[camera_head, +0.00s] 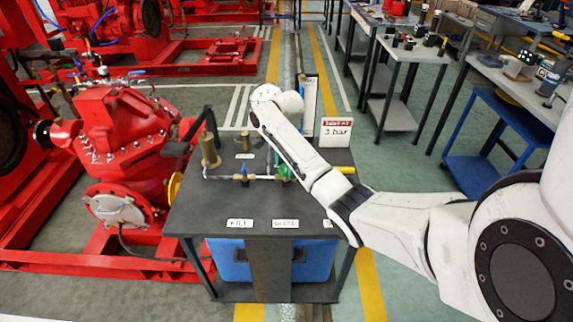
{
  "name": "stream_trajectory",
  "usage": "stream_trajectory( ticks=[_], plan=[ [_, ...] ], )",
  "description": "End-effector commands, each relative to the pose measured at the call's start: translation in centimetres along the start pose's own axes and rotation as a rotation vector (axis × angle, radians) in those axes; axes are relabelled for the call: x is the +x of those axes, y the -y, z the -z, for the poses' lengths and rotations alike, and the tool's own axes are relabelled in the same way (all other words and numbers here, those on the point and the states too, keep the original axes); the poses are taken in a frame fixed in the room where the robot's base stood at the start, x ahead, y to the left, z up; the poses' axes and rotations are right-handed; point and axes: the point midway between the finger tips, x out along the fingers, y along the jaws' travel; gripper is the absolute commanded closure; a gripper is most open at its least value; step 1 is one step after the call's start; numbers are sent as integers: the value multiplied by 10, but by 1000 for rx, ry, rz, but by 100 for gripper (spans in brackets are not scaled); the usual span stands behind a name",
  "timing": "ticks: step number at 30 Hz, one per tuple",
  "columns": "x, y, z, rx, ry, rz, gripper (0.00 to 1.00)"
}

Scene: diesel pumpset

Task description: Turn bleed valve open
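A dark worktable (210,215) carries a small line of pipe fittings. A brass valve with a blue handle (245,173) sits on the line, behind a label that seems to read FILL (240,223). A second label (286,223), apparently BLEED, lies to its right. A green part (282,172) shows behind that label, partly covered by my white arm. I cannot tell for sure which part is the bleed valve. My arm reaches over the table from the right and bends at its far end. My gripper does not show, so its state is hidden.
A white sign reading 3 bar (336,132) stands at the table's back right, with a yellow piece (346,169) near it. A brass cylinder (209,150) stands at the left. A red pump (110,135) is left of the table. Grey workbenches (415,48) stand right.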

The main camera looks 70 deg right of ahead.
Motion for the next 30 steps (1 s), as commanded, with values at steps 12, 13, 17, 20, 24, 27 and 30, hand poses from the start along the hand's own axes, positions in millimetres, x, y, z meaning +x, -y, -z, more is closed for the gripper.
stream_trajectory(
  ticks=[12,13,17,20,24,27,30],
  plan=[
    [0,0,0,0,0,0,75],
    [0,0,0,0,0,0,77],
    [0,0,0,-1,0,-1,84],
    [-1,0,0,-8,0,-1,84],
    [-2,0,0,-38,0,-2,84],
    [-3,0,-1,-83,2,-2,84],
    [-3,0,-1,-147,2,-4,84]
  ],
)
